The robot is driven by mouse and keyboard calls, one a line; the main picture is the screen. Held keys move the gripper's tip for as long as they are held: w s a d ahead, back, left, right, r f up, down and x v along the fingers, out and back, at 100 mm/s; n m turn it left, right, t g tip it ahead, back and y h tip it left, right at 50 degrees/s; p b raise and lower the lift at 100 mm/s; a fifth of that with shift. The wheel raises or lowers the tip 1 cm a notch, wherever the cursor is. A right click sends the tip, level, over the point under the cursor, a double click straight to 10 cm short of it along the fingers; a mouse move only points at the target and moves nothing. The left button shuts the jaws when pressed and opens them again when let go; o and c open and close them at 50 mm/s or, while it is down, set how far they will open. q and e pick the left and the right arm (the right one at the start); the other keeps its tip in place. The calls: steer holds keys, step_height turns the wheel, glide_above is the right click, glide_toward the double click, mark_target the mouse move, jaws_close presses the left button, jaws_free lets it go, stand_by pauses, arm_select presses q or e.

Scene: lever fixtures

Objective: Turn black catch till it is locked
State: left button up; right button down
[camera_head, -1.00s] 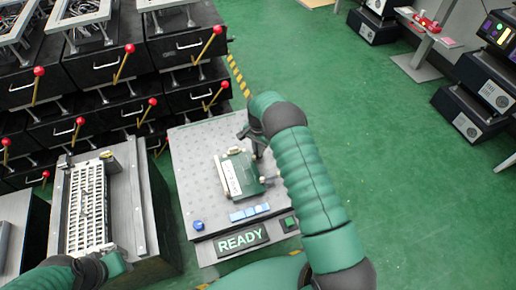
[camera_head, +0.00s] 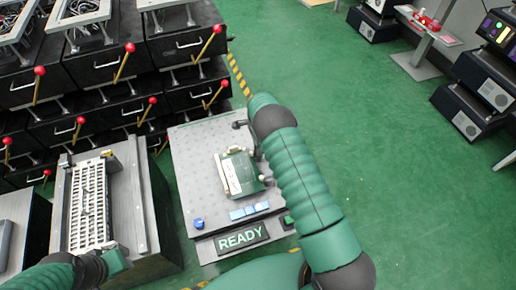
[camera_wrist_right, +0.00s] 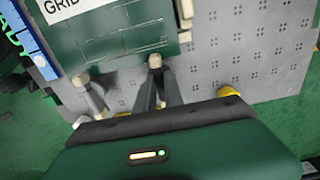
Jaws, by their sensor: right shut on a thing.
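A green box (camera_head: 240,172) with a white label and pale-tipped catches sits on the grey perforated plate (camera_head: 200,145); it also shows in the right wrist view (camera_wrist_right: 115,35). My right gripper (camera_wrist_right: 158,78) is at the box's edge, its dark fingers shut around a catch whose pale tip (camera_wrist_right: 155,61) shows between them. The catch's dark body is mostly hidden by the fingers, so its angle is unclear. Another pale-tipped catch (camera_wrist_right: 90,97) stands to the left. My left gripper (camera_head: 115,263) is by the neighbouring grey fixture; its jaws are unclear.
A white grid rack (camera_head: 88,205) stands left. Black drawers with red-knobbed levers (camera_head: 125,62) stand behind.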

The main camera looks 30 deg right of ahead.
steer(key=shift+w, duration=0.15)
steer(key=c, duration=1.4)
jaws_free()
steer(key=shift+c, duration=0.2)
step_height(320, 180, up, 17)
steer(key=p, duration=0.3)
steer(key=shift+f, duration=0.1)
